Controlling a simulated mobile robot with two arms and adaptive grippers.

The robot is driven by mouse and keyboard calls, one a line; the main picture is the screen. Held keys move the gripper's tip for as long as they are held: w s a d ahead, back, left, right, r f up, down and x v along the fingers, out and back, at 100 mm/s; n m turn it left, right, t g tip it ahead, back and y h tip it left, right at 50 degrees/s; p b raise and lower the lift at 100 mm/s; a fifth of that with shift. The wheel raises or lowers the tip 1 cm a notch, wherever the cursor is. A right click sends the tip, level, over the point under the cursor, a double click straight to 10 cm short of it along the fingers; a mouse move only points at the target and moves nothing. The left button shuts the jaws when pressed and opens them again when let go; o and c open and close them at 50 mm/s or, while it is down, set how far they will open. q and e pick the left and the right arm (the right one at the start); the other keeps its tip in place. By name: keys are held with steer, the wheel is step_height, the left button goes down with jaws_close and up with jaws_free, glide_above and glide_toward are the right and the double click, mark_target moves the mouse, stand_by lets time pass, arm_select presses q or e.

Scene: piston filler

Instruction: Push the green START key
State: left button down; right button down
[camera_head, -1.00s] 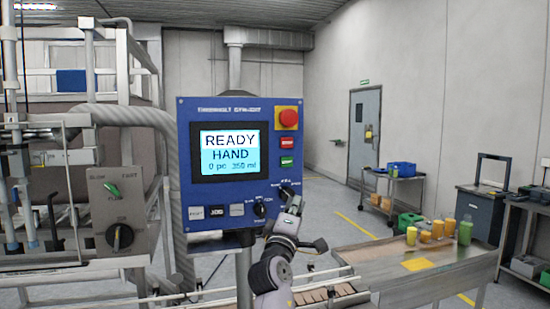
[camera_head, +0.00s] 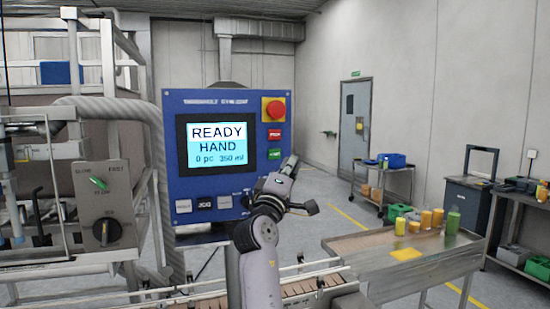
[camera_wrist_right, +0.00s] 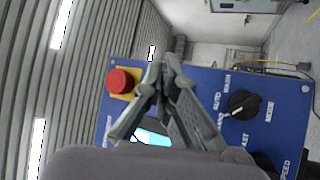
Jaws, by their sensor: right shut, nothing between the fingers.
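The green START key (camera_head: 274,154) is on the right side of the blue control panel (camera_head: 215,104), below a red key (camera_head: 274,134). My right gripper (camera_head: 292,160) is shut and empty, with its tips just right of the green key in the head view. I cannot tell whether they touch the panel. In the right wrist view, the shut fingertips (camera_wrist_right: 163,66) are in front of the panel, and the green key is not visible there. The screen (camera_head: 216,145) reads READY, HAND, 0 pc, 350 ml. My left gripper is not in view.
A red mushroom button (camera_head: 274,109) on a yellow plate is above the keys; it also shows in the wrist view (camera_wrist_right: 119,81). A black MODE knob (camera_wrist_right: 243,104) is on the panel. A metal table (camera_head: 400,262) with several bottles stands to the right.

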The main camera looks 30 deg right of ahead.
mark_target(275, 154)
steer(key=shift+w+d+f+b, duration=0.1)
steer(key=shift+w+d+b, duration=0.35)
steer(key=shift+w, duration=0.7)
steer(key=shift+w+d+r+b, duration=0.1)
steer(key=shift+w+b, duration=0.55)
steer(key=shift+w, duration=0.5)
steer(key=shift+w+d+f+b, duration=0.1)
steer(key=shift+w+d+b, duration=0.35)
steer(key=shift+w, duration=0.7)
steer(key=shift+w+a, duration=0.15)
steer(key=shift+w+b, duration=0.25)
steer(key=shift+b, duration=0.1)
